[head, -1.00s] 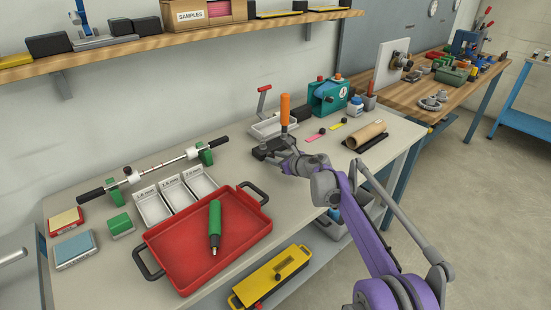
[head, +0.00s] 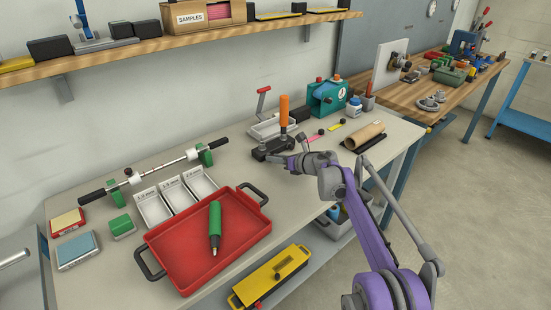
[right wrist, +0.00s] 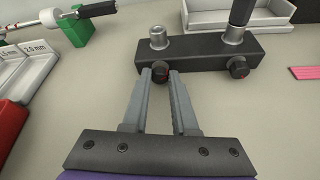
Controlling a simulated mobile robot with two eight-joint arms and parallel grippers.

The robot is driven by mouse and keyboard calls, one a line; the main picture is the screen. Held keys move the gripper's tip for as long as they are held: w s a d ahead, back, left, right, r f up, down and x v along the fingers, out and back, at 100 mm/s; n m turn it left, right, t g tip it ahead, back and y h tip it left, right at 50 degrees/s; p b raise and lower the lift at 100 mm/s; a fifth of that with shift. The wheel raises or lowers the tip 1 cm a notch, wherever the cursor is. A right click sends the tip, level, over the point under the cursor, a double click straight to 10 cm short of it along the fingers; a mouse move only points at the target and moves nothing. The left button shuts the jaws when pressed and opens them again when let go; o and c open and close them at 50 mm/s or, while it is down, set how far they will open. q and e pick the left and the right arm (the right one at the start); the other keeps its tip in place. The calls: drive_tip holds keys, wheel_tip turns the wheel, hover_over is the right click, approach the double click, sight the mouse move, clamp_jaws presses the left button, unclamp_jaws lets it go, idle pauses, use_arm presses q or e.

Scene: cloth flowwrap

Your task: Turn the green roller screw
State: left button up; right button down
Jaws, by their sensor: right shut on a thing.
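I cannot tell a green screw on the block.
A red tray (head: 176,275) holding a green pen-like tool (head: 215,225) lies to the left. White bins (head: 152,207) and a bar on green stands (head: 205,155) are behind it. A teal machine (head: 327,97) and a brown roll (head: 363,136) are to the right.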

drive_tip(key=c, duration=0.7)
unclamp_jaws()
drive_tip(key=p+v, duration=0.1)
drive_tip(key=v, duration=0.9)
drive_tip(key=shift+s+d+r, duration=0.15)
drive_tip(key=shift+s+d, duration=0.1)
drive_tip(key=shift+s, duration=0.05)
